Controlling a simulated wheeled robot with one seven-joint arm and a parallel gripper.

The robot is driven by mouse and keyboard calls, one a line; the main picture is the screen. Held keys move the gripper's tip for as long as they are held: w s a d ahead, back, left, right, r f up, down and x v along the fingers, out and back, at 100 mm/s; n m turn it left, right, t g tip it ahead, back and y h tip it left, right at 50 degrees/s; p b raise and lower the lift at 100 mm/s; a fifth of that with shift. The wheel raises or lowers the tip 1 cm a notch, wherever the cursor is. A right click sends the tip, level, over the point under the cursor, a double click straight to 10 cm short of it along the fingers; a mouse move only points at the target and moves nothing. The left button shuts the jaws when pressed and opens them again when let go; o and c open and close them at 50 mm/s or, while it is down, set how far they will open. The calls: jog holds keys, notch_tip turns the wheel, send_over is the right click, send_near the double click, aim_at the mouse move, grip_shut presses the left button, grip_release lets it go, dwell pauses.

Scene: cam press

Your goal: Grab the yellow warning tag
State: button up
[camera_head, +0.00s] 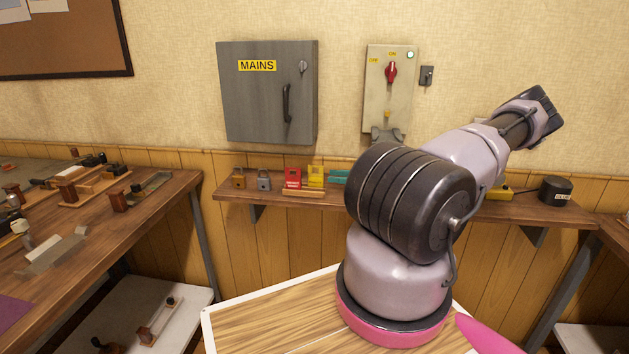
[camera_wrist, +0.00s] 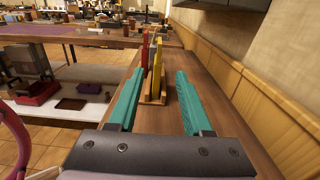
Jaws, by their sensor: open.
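The yellow warning tag (camera_head: 315,177) stands upright in a small wooden holder (camera_head: 303,193) on the wall shelf, beside the red tag (camera_head: 293,179). In the wrist view the yellow tag (camera_wrist: 157,68) appears edge-on, with the red tag (camera_wrist: 145,58) just to its left. My gripper (camera_wrist: 160,73) is open, with its teal fingers apart on either side of the line to both tags. In the head view my gripper's teal fingers (camera_head: 339,177) show just right of the yellow tag, near its height; the rest is hidden behind my arm. I see no grip on either tag.
A brass padlock (camera_head: 239,182) and a grey padlock (camera_head: 264,183) stand left of the tags. A grey MAINS cabinet (camera_head: 262,110) and a switch box (camera_head: 388,90) hang above the shelf. A black round object (camera_head: 556,190) sits at the shelf's right end.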

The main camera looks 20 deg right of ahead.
aim_at(316, 176)
jog(key=x, duration=0.7)
jog(key=shift+a+f, duration=0.2)
jog(key=shift+f, duration=0.1)
grip_shut()
